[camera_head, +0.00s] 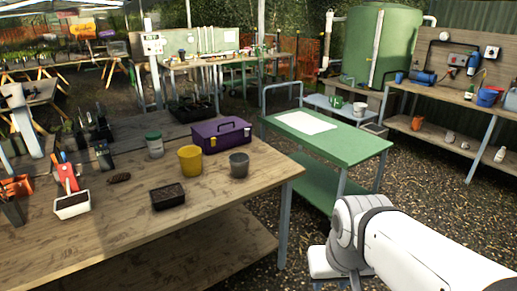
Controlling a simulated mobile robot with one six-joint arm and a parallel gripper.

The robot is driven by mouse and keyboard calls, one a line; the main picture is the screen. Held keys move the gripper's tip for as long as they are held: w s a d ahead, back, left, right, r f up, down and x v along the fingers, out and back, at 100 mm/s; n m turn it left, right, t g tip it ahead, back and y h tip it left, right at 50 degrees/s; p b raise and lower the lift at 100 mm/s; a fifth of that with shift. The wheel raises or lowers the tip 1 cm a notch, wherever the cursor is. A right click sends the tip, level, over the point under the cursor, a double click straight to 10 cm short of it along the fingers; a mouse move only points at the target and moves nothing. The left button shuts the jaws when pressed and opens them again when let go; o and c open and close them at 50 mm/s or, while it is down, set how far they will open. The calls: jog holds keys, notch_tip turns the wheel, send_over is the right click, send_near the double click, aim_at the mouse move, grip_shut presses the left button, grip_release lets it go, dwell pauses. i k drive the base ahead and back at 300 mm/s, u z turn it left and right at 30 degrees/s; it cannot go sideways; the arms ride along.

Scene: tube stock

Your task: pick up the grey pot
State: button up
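The grey pot (239,165) stands upright near the right end of the wooden bench. It is right of the yellow pot (190,159) and in front of the purple toolbox (221,134), apart from the yellow pot. Nothing touches it from above. My arm shows at the lower right as white links, off to the right of the bench. My gripper is not visible in this view.
The wooden bench (117,219) also holds a dark tray (168,196), a white tub (71,204) and a green-lidded jar (154,145). A green cart (345,151) with a white sheet stands right of the bench. The bench's front right corner is clear.

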aim_at(239, 166)
jog(key=u, duration=0.15)
jog(key=i, duration=1.6)
jog(key=u, duration=0.8)
jog(key=k, duration=0.8)
jog(key=u, duration=0.15)
jog(key=i, duration=0.8)
jog(key=z, duration=0.05)
